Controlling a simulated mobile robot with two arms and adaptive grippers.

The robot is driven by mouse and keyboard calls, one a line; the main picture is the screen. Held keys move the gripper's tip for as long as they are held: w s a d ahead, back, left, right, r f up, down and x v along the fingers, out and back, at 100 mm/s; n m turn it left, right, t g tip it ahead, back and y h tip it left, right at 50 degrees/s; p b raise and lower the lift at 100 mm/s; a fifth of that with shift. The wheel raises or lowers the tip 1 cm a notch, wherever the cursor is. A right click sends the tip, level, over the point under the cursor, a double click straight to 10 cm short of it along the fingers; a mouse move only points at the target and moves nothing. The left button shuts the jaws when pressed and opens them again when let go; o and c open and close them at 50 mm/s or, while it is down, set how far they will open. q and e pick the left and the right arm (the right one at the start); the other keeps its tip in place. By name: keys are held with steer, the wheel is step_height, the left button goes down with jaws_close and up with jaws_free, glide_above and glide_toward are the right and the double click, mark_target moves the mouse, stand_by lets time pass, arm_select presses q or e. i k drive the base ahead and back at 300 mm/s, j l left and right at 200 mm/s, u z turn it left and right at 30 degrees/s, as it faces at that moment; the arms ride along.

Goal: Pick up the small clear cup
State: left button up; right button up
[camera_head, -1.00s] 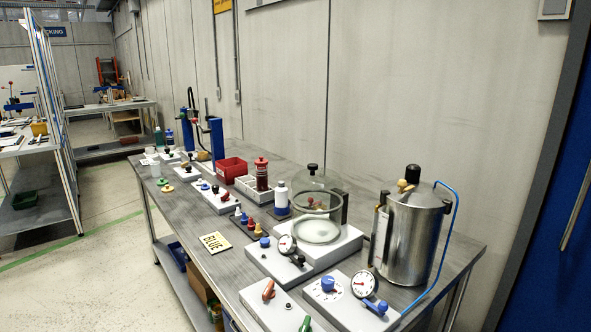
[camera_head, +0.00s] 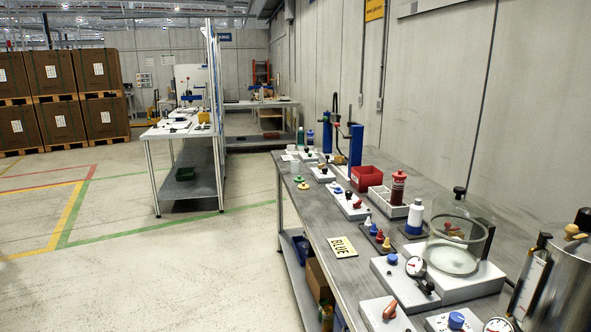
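A small, pale, see-through shape that looks like the clear cup (camera_head: 294,166) stands near the far left end of the long grey workbench (camera_head: 345,290). It is small in the picture and hard to make out. Green and yellow round pieces (camera_head: 301,182) lie on the bench just in front of it. Neither of my grippers is in view.
The bench holds a blue pump stand (camera_head: 355,145), a red bin (camera_head: 365,178), a glass bell jar (camera_head: 457,235), gauges and a steel vessel (camera_head: 560,285). A wall runs behind it. Open floor (camera_head: 205,265) lies left of the bench. A second table (camera_head: 180,130) stands further back.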

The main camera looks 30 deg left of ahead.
mark_target(294, 163)
steer(key=i+j+u, duration=0.35)
steer(key=i+j, duration=0.6)
